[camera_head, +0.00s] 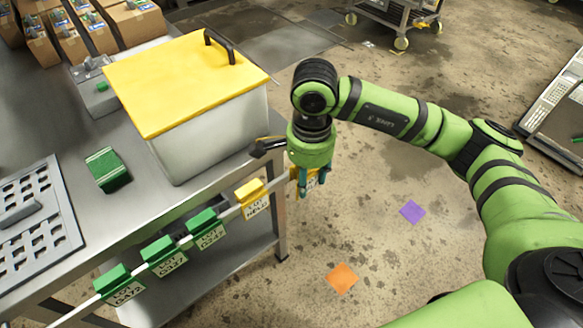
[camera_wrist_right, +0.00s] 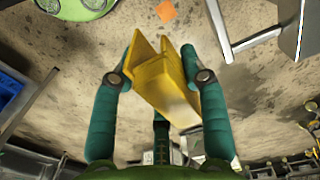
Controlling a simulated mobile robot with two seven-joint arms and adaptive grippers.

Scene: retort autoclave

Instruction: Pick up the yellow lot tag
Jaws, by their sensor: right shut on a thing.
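My right gripper (camera_head: 305,182) hangs at the near right corner of the steel table, pointing down. It is shut on a yellow lot tag (camera_head: 313,178), which is mostly hidden by the fingers there. In the right wrist view the folded yellow tag (camera_wrist_right: 158,80) sits between the two green fingers (camera_wrist_right: 160,88). I cannot tell whether it still touches the rail. Another yellow tag (camera_head: 255,204) with printed letters hangs on the rail just left of the gripper. My left gripper is not in view.
Several green tags (camera_head: 164,262) hang along the rail on the table edge. A white box with a yellow lid (camera_head: 185,80) stands on the table behind the gripper. Orange (camera_head: 341,278) and purple (camera_head: 412,211) squares lie on the open floor to the right.

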